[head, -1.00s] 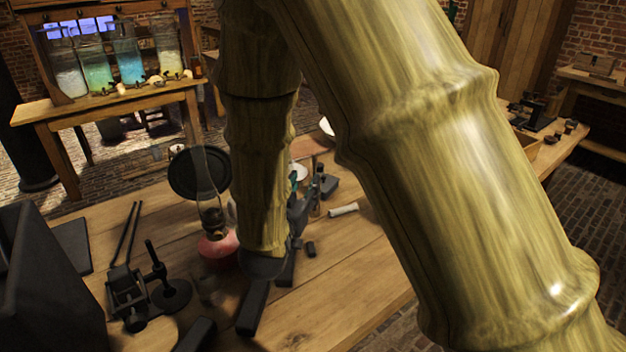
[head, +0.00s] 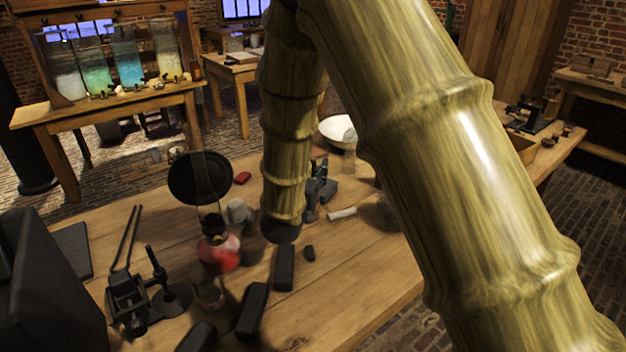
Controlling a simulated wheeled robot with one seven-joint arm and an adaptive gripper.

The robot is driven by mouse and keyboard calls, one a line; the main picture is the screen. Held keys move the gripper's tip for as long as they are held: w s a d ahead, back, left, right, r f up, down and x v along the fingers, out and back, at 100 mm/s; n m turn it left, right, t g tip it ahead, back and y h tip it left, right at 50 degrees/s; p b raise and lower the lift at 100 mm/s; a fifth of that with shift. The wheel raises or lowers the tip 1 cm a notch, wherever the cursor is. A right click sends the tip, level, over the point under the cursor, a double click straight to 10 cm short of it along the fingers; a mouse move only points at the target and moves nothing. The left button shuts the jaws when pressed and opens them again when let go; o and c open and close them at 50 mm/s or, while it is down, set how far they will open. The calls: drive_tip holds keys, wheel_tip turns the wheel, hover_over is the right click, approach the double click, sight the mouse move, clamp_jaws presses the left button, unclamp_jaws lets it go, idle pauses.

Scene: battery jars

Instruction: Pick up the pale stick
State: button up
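A short pale stick (head: 342,213) lies on the wooden table (head: 345,262), just right of the end of my arm. Nothing visibly touches it. My arm reaches down over the table from the top, and its dark lower end is left of the stick. A dark grey part (head: 311,204), which looks like part of my gripper, shows between the arm's end and the stick. The fingers cannot be made out, so I cannot tell whether they are open or shut.
An oil lamp with red base (head: 218,252) and a black disc (head: 200,178) stand left of my arm. Black blocks (head: 284,268) lie in front. A white bowl (head: 338,129) and a clear glass (head: 350,155) are behind the stick. The table right of the blocks is clear.

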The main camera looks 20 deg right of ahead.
drive_tip(key=shift+w+d, duration=0.15)
drive_tip(key=shift+w, duration=0.05)
clamp_jaws()
drive_tip(key=shift+r, duration=0.1)
